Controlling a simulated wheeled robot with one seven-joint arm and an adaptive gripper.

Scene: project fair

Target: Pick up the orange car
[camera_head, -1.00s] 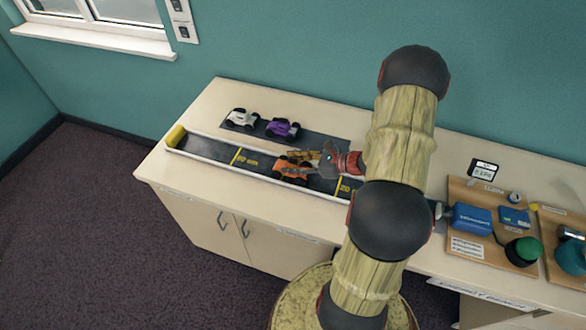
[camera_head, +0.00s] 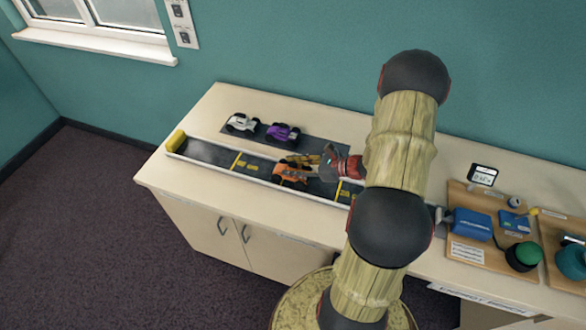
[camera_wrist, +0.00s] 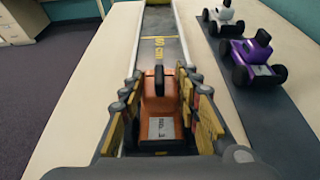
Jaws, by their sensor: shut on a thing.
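The orange car (camera_head: 291,173) is on the dark track (camera_head: 208,152) in the head view, with my gripper (camera_head: 306,166) at it from the right. In the wrist view the orange car (camera_wrist: 160,108) sits between the two fingers of my gripper (camera_wrist: 160,100), which are shut on its sides. A label shows on its near end. Its underside is hidden, so I cannot tell whether its wheels touch the track.
A white car (camera_head: 243,122) and a purple car (camera_head: 283,132) stand on a dark mat behind the track. A yellow block (camera_head: 175,139) closes the track's left end. Boards with blue and green devices (camera_head: 472,224) lie at the right.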

